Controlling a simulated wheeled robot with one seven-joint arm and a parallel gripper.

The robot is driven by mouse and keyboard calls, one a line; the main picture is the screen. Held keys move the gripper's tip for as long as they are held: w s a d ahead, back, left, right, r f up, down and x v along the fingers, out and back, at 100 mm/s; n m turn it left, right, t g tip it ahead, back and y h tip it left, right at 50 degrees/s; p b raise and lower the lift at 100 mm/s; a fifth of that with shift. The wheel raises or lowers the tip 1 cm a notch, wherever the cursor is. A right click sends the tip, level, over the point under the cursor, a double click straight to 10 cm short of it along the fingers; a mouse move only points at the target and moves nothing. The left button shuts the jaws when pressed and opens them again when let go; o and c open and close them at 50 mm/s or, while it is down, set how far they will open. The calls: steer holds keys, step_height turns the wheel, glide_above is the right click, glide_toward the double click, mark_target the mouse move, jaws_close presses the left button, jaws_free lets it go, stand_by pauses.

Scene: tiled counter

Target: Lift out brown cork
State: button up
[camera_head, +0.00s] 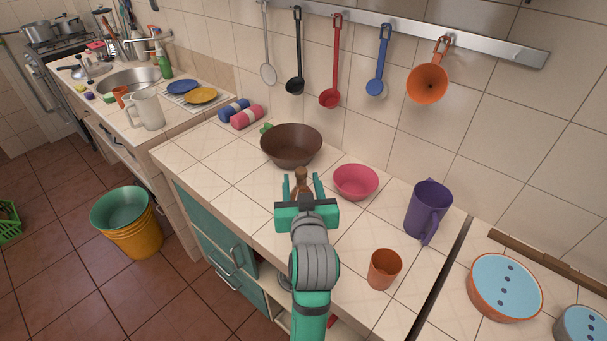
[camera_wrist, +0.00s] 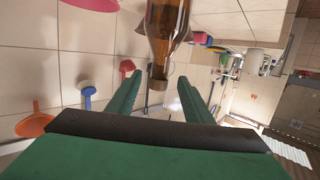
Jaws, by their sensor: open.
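An amber-brown glass bottle (camera_wrist: 167,22) enters the wrist view from the top edge, its narrow neck pointing down in the picture. A brown cork (camera_wrist: 157,86) shows at the neck's end. My gripper (camera_wrist: 157,77) is open, with one green finger on each side of the neck in this view; neither appears to touch it. In the head view, my gripper (camera_head: 301,179) is over the counter, and the brown bottle top (camera_head: 301,173) shows between its fingers. The rest of the bottle is hidden behind my gripper there.
A brown bowl (camera_head: 291,144) stands behind the gripper, a pink bowl (camera_head: 356,181) to its right. A purple pitcher (camera_head: 426,209) and an orange cup (camera_head: 384,268) are farther right. Utensils hang from a wall rail (camera_head: 480,45).

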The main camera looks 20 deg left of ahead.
steer(key=x, duration=0.7)
steer(key=shift+w+r, duration=0.15)
steer(key=shift+w, duration=0.05)
steer(key=c, duration=1.1)
